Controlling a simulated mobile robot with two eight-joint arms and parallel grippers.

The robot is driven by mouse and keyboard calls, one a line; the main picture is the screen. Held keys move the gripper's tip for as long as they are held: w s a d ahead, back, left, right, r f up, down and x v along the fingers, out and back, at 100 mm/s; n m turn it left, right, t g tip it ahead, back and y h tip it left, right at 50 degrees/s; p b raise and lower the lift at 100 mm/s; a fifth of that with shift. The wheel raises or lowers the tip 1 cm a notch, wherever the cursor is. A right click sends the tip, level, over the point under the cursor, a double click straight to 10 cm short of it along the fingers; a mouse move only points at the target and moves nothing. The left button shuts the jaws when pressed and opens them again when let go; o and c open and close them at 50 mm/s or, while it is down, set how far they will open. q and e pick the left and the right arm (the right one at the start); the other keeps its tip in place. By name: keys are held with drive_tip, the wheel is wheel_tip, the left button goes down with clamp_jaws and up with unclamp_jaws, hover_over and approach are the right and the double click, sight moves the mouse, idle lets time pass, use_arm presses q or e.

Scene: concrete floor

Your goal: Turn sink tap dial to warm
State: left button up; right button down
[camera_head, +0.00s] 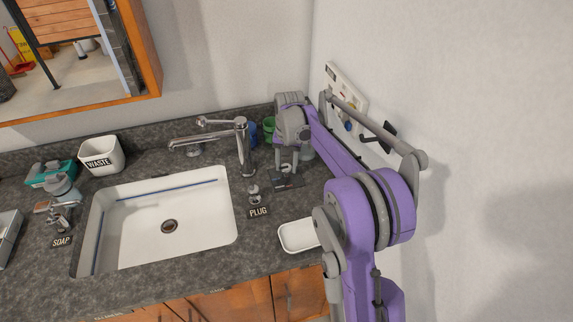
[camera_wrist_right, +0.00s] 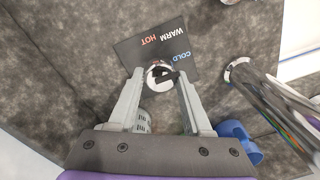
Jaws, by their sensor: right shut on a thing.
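The tap dial (camera_wrist_right: 160,75) is a small round chrome knob with a dark top. It sits at the edge of a dark label plate (camera_wrist_right: 156,47) marked WARM, HOT and COLD. My right gripper (camera_wrist_right: 160,78) has its two fingers on either side of the dial and is shut on it. In the head view the right gripper (camera_head: 286,165) reaches down to the counter right of the chrome tap (camera_head: 243,145), partly hiding the dial. I cannot tell which word the dial points to. My left gripper is not in view.
The white sink basin (camera_head: 190,240) lies left of the dial. A plug knob (camera_head: 254,193), a white dish (camera_head: 298,237), a waste cup (camera_head: 101,157) and a soap dispenser (camera_head: 62,205) stand around it. The wall (camera_head: 480,130) is close on the right.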

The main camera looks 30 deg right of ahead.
sight(287, 166)
drive_tip(key=n, duration=0.4)
drive_tip(key=shift+n, duration=0.3)
drive_tip(key=shift+n+b, duration=0.3)
drive_tip(key=shift+n, duration=1.7)
drive_tip(key=shift+c, duration=1.7)
unclamp_jaws()
drive_tip(key=shift+r, duration=0.15)
wheel_tip(287, 166, up, 11)
drive_tip(key=shift+d+f+p, duration=0.15)
drive_tip(key=shift+f+p, duration=0.05)
drive_tip(key=shift+p, duration=0.15)
